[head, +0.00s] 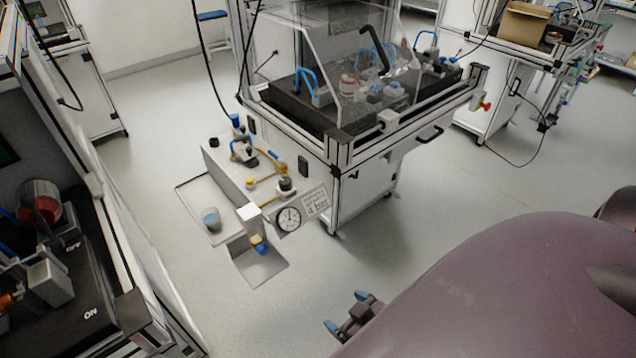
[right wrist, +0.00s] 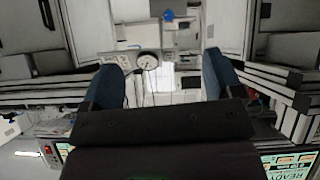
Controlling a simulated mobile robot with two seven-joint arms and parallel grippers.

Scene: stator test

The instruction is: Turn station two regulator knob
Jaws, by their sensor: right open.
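A pressure gauge (head: 288,219) with a white dial sits on the front of a grey pneumatic panel (head: 225,165) at the side of the centre workstation. A dark round knob (head: 286,184) stands just above the gauge; I cannot tell for sure that it is the regulator knob. My right gripper (head: 349,311) is open and empty, with blue fingertips, in front of and below the panel and well apart from it. In the right wrist view the gauge (right wrist: 148,61) shows ahead between the spread fingers (right wrist: 163,78). My left gripper is not in view.
Trays stick out below the panel, one with a blue-grey cup (head: 211,218). Another station (head: 97,250) stands at the left. The floor (head: 430,220) between is free.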

